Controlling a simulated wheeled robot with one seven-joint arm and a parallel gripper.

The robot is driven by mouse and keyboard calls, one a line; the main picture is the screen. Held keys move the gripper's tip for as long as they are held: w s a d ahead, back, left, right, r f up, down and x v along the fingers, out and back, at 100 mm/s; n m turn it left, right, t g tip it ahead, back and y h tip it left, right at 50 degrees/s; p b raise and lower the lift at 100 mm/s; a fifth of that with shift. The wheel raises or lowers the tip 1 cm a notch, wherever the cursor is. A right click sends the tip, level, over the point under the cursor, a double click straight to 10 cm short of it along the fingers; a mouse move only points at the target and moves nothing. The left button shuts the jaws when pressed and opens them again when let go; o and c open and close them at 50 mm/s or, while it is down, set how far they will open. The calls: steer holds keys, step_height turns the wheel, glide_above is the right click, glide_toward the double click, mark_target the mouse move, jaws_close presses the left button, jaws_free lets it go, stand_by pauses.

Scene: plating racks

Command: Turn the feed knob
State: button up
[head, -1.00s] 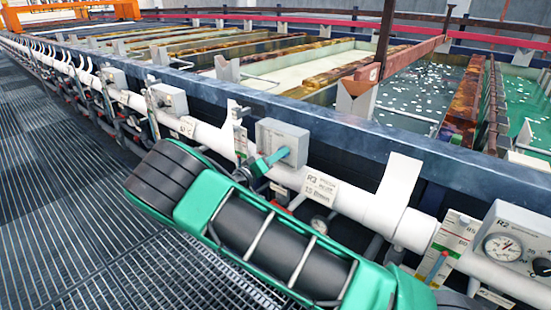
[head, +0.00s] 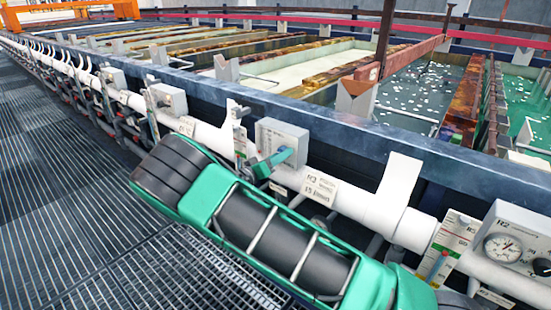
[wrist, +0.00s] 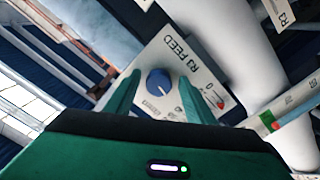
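The feed knob (wrist: 158,82) is a round blue dial on a pale panel marked R3 FEED (wrist: 172,62) in the wrist view. My gripper (wrist: 159,76) is open, with one green finger on each side of the knob in that view. I cannot tell whether the fingers touch it or how far they stand from the panel. In the head view my gripper (head: 284,156) is at the front of the grey control box (head: 290,134), largely behind my arm. The knob is hidden there.
A white pipe (head: 380,212) runs along the tank edge, with an R3 label plate (head: 320,187) beside my arm. An R2 box with a gauge (head: 502,247) stands at right. A grated walkway (head: 70,220) lies to the left. Liquid-filled tanks lie behind the rail.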

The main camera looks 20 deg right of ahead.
steer(key=shift+a+r, duration=0.15)
steer(key=v, duration=1)
steer(key=shift+s+a, duration=0.2)
steer(key=shift+a, duration=0.1)
steer(key=s+d+r+m+g+y, duration=0.15)
steer(key=s+d+g, duration=0.3)
steer(key=d, duration=0.45)
steer(key=s+d+m+g+y, duration=0.1)
steer(key=s+d+g+y, duration=0.15)
steer(key=s+d, duration=0.45)
steer(key=s+d+r+m+g+y, duration=0.15)
steer(key=d+g, duration=0.25)
steer(key=d, duration=0.7)
steer(key=s+d+r+y, duration=0.1)
steer(key=s+d+y, duration=0.15)
steer(key=s, duration=0.55)
steer(key=s+d+r+y, duration=0.1)
steer(key=s+d+y, duration=0.15)
steer(key=s, duration=0.55)
steer(key=s+a+r+y, duration=0.1)
steer(key=s+a+y, duration=0.1)
steer(key=s, duration=0.5)
steer(key=s+a+r+n+y, duration=0.1)
steer(key=s+a+y, duration=0.1)
steer(key=s, duration=0.5)
steer(key=shift+s+a+r, duration=0.3)
steer(key=shift+a, duration=0.45)
